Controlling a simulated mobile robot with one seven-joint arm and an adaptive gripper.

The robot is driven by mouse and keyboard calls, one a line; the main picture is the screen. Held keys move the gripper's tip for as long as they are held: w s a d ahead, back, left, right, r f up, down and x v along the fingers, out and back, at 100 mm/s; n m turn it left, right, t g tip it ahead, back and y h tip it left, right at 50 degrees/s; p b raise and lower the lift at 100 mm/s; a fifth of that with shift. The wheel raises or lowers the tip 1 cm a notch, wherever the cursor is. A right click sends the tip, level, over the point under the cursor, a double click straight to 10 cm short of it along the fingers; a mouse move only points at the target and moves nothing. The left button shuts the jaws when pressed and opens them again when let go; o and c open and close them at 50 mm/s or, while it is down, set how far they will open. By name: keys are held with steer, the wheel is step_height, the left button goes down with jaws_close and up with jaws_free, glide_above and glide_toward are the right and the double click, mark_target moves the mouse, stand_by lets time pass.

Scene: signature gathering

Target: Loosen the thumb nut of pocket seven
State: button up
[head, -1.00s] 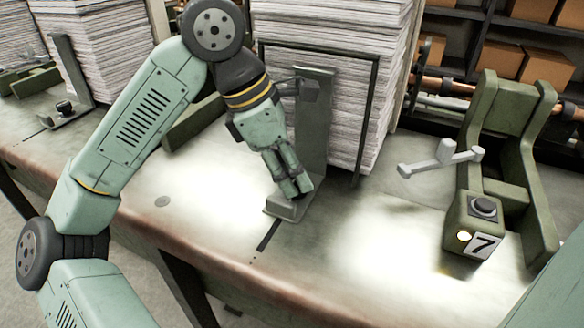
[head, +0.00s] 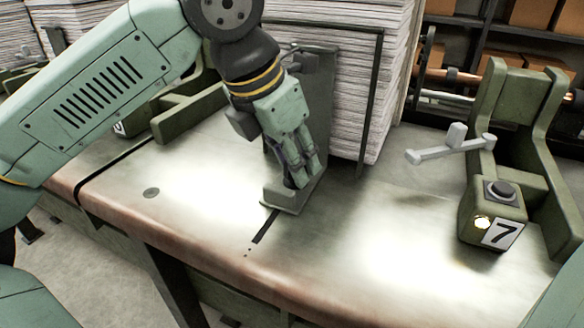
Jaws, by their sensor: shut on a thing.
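A grey metal bracket (head: 321,100) stands upright against a paper stack, its flat foot (head: 284,209) on the bench. My gripper (head: 296,184) points down over this foot. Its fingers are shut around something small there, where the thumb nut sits. The fingers hide the nut itself.
The paper stack (head: 395,80) and a dark wire frame (head: 374,110) stand close behind the bracket. A grey crank lever (head: 450,148) juts left from an olive upright (head: 545,150). The bench top (head: 370,240) is clear between bracket and block. A dark slot (head: 265,228) runs in front of the bracket.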

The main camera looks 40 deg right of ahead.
steer(key=n+t+b, duration=0.1)
steer(key=n, duration=0.1)
steer(key=n+t+b, duration=0.1)
steer(key=n, duration=0.2)
steer(key=shift+s+n+y, duration=0.15)
steer(key=shift+n+y, duration=0.15)
steer(key=n+y, duration=0.1)
steer(key=n, duration=0.2)
steer(key=shift+s+d+t, duration=0.1)
steer(key=shift+d+t, duration=0.05)
steer(key=shift+t, duration=0.25)
steer(key=shift+n+y+p, duration=0.3)
steer(key=shift+n+p, duration=0.1)
steer(key=shift+n, duration=0.4)
steer(key=shift+n+t, duration=0.3)
steer(key=o, duration=0.9)
steer(key=shift+c, duration=0.2)
